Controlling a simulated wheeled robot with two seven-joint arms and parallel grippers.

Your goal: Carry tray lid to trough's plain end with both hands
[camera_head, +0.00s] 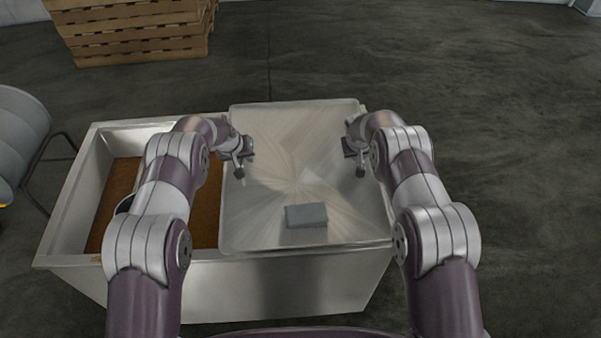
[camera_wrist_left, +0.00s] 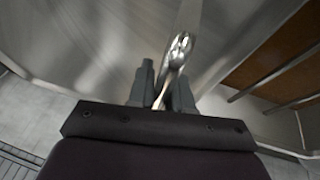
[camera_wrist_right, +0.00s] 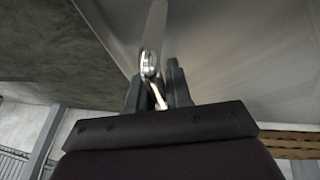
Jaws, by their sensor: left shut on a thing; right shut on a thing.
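The tray lid (camera_head: 285,130) is a broad, shiny metal sheet. It lies over or just above the right part of the trough (camera_head: 75,205); I cannot tell whether it touches the rim. My left gripper (camera_head: 240,168) is at the lid's left edge, shut on a metal piece that also shows between its fingers in the left wrist view (camera_wrist_left: 166,92). My right gripper (camera_head: 357,165) is at the lid's right edge, shut on a similar metal piece, seen in the right wrist view (camera_wrist_right: 153,90). The trough's right end is hidden under the lid.
A grey block (camera_head: 306,215) sits on the lid near its front edge. The open left part of the trough shows a brown inside (camera_head: 122,190). The floor to the right is clear.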

